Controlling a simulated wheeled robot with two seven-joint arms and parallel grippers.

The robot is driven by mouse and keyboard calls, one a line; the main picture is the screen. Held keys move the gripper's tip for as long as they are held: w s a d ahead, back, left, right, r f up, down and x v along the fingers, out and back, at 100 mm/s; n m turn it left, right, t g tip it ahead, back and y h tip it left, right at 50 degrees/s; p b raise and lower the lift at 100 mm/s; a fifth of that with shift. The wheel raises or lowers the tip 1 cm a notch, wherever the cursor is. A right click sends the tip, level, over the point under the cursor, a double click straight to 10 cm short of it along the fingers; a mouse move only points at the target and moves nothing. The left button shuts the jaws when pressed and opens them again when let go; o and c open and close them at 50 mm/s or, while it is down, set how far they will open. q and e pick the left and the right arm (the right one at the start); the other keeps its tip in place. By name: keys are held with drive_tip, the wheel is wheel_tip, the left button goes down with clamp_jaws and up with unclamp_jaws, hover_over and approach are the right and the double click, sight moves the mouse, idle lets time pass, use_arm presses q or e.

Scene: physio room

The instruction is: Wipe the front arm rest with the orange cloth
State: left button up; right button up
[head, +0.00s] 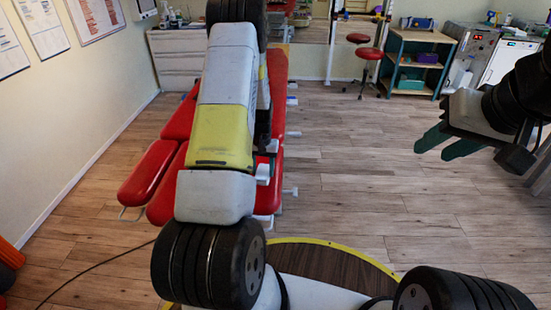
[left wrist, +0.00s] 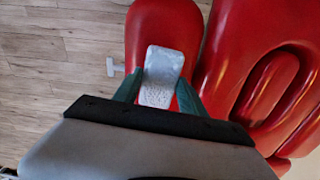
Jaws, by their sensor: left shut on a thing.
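In the left wrist view my left gripper (left wrist: 158,96) has its teal fingers shut on a pale grey, speckled flat piece (left wrist: 163,66). No orange cloth is visible in the grip. The piece lies over a red padded rest (left wrist: 150,22) in the picture; whether it touches cannot be told. A red arm rest (head: 150,172) shows left of the red treatment table (head: 181,124). Which rest is the front one cannot be told. My right gripper (head: 433,152) is open and empty, above the floor at right.
A larger red cushion with an oval recess (left wrist: 270,85) lies right of the rest in the left wrist view. A shelf unit (head: 414,62) and a red stool (head: 368,54) stand at the back. Orange items (head: 10,254) lie at lower left. Wooden floor is clear right of the table.

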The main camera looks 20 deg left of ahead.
use_arm(q)
drive_tip(key=shift+s+r, duration=0.1)
drive_tip(key=shift+r, duration=2.9)
